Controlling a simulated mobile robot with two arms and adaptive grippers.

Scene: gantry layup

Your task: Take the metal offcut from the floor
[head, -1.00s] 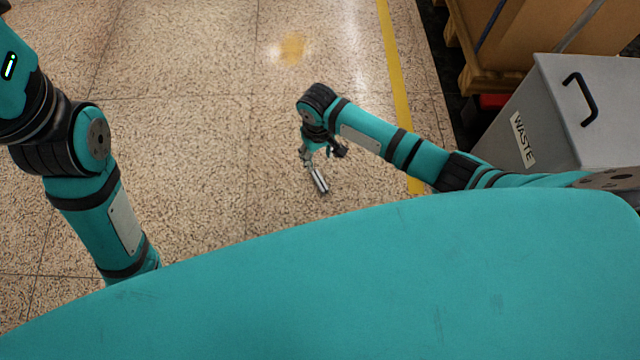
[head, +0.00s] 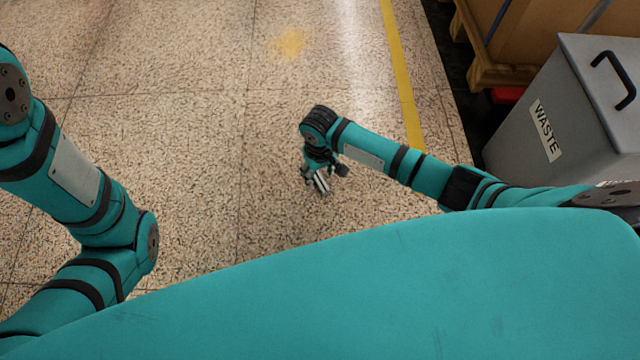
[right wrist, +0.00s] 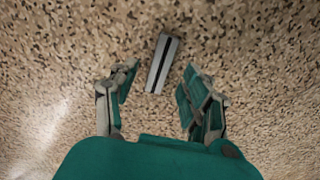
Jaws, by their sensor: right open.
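The metal offcut (right wrist: 162,62) is a short silvery bar with a dark lengthwise stripe, lying on the speckled floor. In the head view the offcut (head: 322,182) shows partly, just below my right gripper (head: 313,176). In the right wrist view my right gripper (right wrist: 160,80) is open, with one finger on each side of the offcut's line. The offcut lies between and slightly past the fingertips, with a gap on both sides. I cannot tell how high the fingertips are above the floor. My left arm shows at the left, but its gripper is out of view.
A grey bin labelled WASTE (head: 590,125) with a black handle stands at the right. Behind it is a cardboard box on a wooden pallet (head: 490,73). A yellow line (head: 405,85) runs along the floor. The floor around the offcut is clear.

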